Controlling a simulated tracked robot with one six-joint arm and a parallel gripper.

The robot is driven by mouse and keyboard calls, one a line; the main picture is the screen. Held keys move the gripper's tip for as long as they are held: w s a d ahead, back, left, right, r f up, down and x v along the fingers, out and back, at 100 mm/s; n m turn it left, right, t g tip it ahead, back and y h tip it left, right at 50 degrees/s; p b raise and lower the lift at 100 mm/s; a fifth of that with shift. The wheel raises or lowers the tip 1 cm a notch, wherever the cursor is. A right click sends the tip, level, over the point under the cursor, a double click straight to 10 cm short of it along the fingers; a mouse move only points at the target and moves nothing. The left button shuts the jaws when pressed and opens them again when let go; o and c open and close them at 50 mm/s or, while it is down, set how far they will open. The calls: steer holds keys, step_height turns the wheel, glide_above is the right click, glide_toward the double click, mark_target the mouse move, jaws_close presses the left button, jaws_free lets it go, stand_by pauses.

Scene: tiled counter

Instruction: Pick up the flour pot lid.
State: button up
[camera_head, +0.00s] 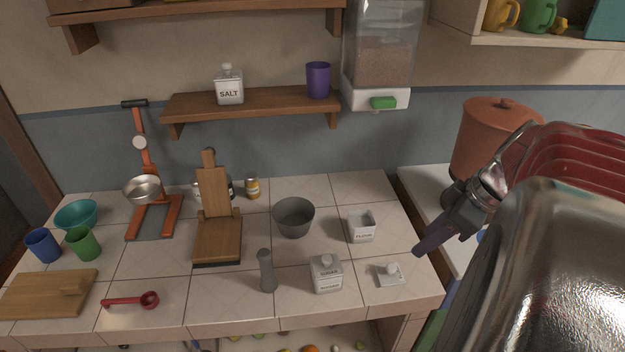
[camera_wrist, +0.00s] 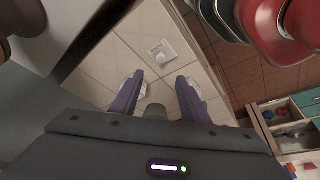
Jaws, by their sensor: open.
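The flour pot lid (camera_head: 391,275) is a small white square lid with a round knob on top. It lies flat on the tiled counter near the front right edge, and shows in the wrist view (camera_wrist: 162,53) ahead of the fingertips. The white flour pot (camera_head: 361,227) stands behind it without a lid. My gripper (camera_head: 420,249) is above and to the right of the lid, apart from it. In the wrist view its two purple fingers (camera_wrist: 160,85) are spread, with nothing held between them.
The lidded sugar pot (camera_head: 326,274) stands just left of the lid, with a grey mill (camera_head: 267,271) further left. A dark grey bowl (camera_head: 293,218) is behind them. A large terracotta pot (camera_head: 490,142) stands at the right. Bare tile surrounds the lid.

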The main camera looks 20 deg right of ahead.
glide_above(393, 267)
steer(key=s+d, duration=0.1)
steer(key=s, duration=0.1)
step_height(393, 267, down, 8)
steer(key=shift+d+r, duration=0.1)
steer(key=shift+d, duration=0.05)
steer(key=shift+x, duration=2.6)
steer(key=shift+s, duration=0.15)
jaws_close()
